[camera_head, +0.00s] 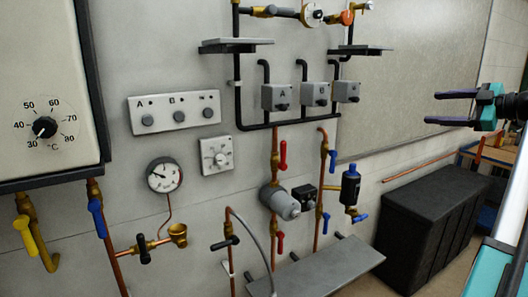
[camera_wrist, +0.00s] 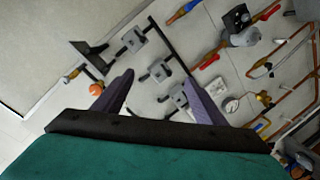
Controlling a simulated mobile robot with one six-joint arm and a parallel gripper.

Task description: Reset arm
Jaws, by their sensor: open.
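My gripper (camera_head: 441,108) is in the upper right of the head view, with two purple fingers apart and pointing left. Nothing is between them. In the wrist view the fingers of my gripper (camera_wrist: 158,92) stand apart, with the wall fittings behind them at a distance. My arm reaches in from the right edge of the head view. The gripper is in front of the large grey panel (camera_head: 400,60) and touches nothing that I can see.
A boiler (camera_head: 45,90) with a temperature dial hangs at the left. Pipes, valves, a pressure gauge (camera_head: 164,174), a pump (camera_head: 283,204) and a switch panel (camera_head: 175,112) cover the wall. A grey shelf (camera_head: 320,270) juts out low. A black chest (camera_head: 430,215) stands at the right.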

